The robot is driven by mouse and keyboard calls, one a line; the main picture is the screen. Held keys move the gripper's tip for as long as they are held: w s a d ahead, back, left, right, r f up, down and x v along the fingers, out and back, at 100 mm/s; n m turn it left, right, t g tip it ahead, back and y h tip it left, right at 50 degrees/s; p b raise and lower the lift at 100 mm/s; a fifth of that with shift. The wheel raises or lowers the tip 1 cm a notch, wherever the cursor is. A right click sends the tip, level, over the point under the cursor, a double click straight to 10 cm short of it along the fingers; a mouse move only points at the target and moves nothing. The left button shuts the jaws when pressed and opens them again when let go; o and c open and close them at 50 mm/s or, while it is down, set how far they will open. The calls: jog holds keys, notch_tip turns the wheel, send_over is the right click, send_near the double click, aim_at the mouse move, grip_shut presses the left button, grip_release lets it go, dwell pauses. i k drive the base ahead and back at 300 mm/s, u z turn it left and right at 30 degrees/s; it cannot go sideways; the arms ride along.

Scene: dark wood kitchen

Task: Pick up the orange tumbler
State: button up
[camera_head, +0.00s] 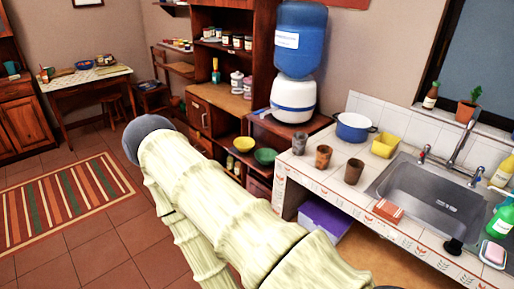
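Three tumblers stand upright on the tiled counter (336,190), left of the sink. The middle tumbler (323,157) looks the most orange, a brownish orange. A darker brown tumbler (299,144) stands behind it to the left, and another brown tumbler (353,171) stands in front of it to the right. The three stand apart from each other. My pale, ribbed arm crosses the lower middle of the view, left of the counter. My gripper does not show, so I cannot see what it holds.
A blue pot (353,128) and a yellow container (385,145) stand behind the tumblers. The sink (425,190) is to the right, with an orange-red block (388,211) at its front left. A water dispenser (294,100) stands at the back left. Floor is open at left.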

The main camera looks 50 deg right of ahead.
aim_at(323, 158)
jog(key=u, duration=0.2)
jog(key=i, duration=2.05)
jog(key=z, duration=3.2)
